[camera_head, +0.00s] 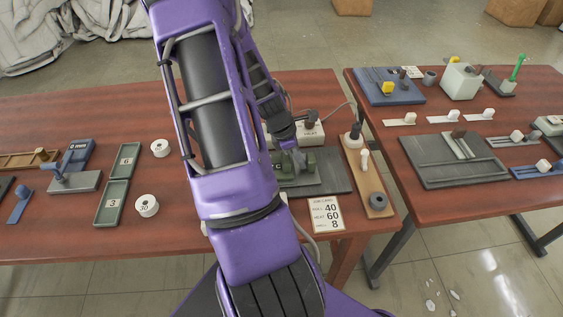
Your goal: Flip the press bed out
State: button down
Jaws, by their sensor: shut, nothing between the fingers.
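The press stands at the right end of the left table, partly hidden behind my purple arm. A green block (297,180) of it shows, on a dark grey flat plate (335,178) that looks like the bed and its base. I cannot tell the bed apart from the base here. My gripper (292,163) is shut and empty, pointing down at the green block. Whether it touches the block is not clear. A white box marked HEAT (309,132) with a dark knob sits just behind. A job card (326,213) reading 40, 60, 8 lies in front.
A wooden board (372,190) with upright pegs and a grey ring stands right of the press. White rolls (147,206) and green trays (117,188) lie to the left. A gap separates the right table (460,207), which holds several fixtures.

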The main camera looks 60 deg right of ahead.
jog(key=s+d, duration=0.2)
jog(key=s, duration=0.1)
jog(key=s+d, duration=0.3)
dwell(0.3)
